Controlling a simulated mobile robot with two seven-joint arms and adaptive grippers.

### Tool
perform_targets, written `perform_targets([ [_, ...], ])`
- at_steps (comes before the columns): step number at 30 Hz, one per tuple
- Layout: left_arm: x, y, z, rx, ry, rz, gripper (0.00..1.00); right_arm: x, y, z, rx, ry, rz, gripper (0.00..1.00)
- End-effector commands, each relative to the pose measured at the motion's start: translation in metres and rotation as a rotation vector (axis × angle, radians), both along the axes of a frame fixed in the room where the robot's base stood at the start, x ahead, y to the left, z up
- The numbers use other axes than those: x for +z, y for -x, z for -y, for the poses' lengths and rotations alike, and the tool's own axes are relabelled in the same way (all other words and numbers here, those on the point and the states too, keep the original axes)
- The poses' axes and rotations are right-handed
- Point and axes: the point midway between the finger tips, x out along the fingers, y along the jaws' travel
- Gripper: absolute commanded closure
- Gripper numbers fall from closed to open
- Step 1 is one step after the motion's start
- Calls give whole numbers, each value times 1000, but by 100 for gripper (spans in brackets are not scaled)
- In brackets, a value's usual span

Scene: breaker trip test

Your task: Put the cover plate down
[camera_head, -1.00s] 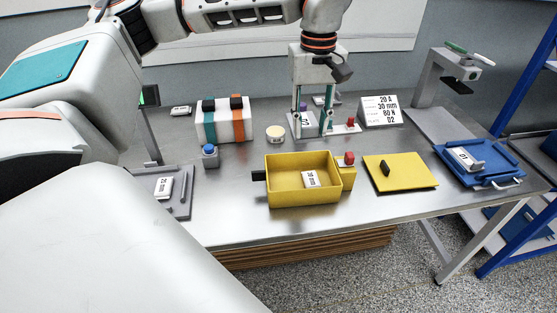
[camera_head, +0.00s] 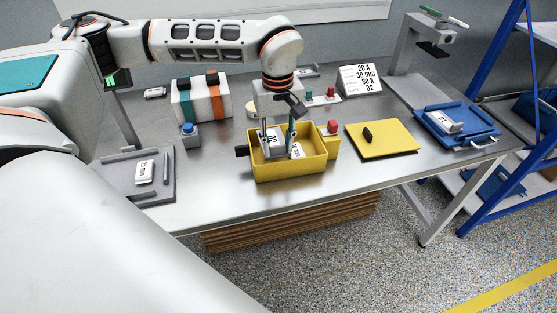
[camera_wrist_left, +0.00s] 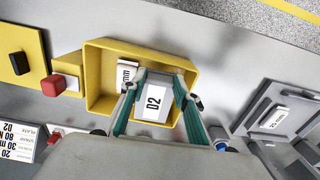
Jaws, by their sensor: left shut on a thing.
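The yellow cover plate (camera_head: 395,140) with its black knob (camera_head: 367,133) lies flat on the table, right of the yellow box (camera_head: 290,173). Part of the plate shows at the left of the left wrist view (camera_wrist_left: 34,50). My left gripper (camera_head: 278,150) is at the box, away from the plate. Its green fingers are shut on a grey block labelled 02 (camera_wrist_left: 153,99), held in or just over the box; its exact height is unclear. A small white gauge block (camera_wrist_left: 127,73) is in the box beside it. My right gripper is not in view.
A red button (camera_head: 332,127) sits at the box's right side. A blue tray (camera_head: 457,133) lies at the right, a grey tray (camera_head: 128,188) at the left. A striped white block (camera_head: 201,98) and a label stand (camera_head: 360,80) are behind. The front table strip is clear.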

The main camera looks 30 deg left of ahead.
Motion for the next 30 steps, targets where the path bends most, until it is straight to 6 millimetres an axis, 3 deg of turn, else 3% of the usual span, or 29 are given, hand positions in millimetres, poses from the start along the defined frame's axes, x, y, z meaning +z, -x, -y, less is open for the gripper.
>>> perform_targets([
  [8, -21, -1, 0, 0, 0, 1, 90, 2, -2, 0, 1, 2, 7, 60],
  [16, -57, 0, 0, 0, 0, -1, 90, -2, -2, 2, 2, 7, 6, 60],
  [28, -60, -1, 0, -1, 1, 2, 90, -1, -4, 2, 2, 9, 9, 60],
  [29, -61, -1, 0, -1, 0, 3, 67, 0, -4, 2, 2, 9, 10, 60],
  [30, -61, -1, 0, -1, 0, 3, 57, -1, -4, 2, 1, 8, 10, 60],
])
